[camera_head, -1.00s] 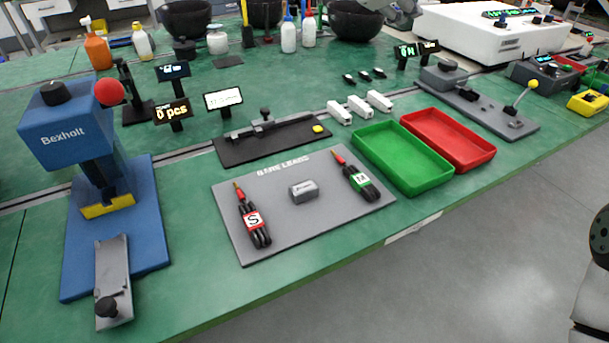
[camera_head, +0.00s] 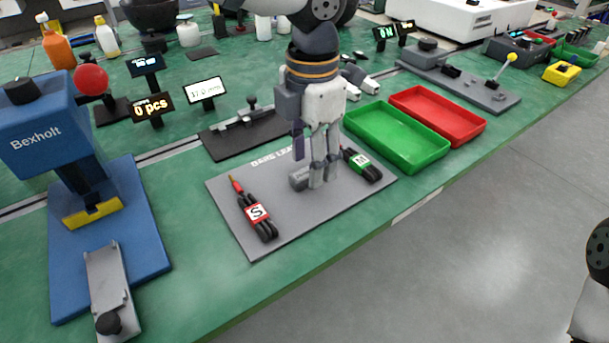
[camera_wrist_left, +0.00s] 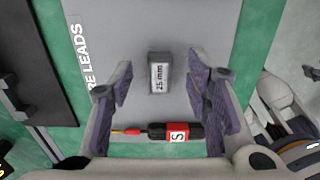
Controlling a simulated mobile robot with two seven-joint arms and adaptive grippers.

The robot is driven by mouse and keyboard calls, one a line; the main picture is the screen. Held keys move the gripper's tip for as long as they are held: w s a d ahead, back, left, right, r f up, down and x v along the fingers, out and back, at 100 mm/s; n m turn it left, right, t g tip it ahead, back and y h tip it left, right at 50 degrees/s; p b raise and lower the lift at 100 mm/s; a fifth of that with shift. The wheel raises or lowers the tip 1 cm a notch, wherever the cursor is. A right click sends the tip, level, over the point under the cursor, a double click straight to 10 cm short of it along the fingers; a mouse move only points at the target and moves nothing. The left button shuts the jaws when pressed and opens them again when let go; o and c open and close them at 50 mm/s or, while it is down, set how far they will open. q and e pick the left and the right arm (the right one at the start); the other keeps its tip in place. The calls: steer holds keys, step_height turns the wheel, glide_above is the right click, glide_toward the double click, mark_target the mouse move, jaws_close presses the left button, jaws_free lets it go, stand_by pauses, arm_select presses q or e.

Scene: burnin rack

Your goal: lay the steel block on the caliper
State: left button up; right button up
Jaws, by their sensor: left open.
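The steel block (camera_head: 299,178) is a small grey block lying on the grey mat, partly hidden behind my left gripper in the head view. In the left wrist view the block (camera_wrist_left: 160,72) shows a "25 mm" label and lies ahead of the fingertips, in line with the gap between them. My left gripper (camera_head: 324,176) points down over the mat beside the block, open and empty; both fingers show in the left wrist view (camera_wrist_left: 160,85). The caliper (camera_head: 252,121) rests on a dark plate behind the mat, its right part hidden by my left arm.
On the grey mat (camera_head: 290,226) lie a lead marked S (camera_head: 258,214) and a lead marked M (camera_head: 363,167), close to my left gripper. Green (camera_head: 398,160) and red (camera_head: 440,133) trays stand to the right. A blue press (camera_head: 45,135) stands at left.

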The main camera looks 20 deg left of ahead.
arm_select(q)
steer(key=shift+f, duration=0.95)
jaws_close()
steer(key=shift+r, duration=0.1)
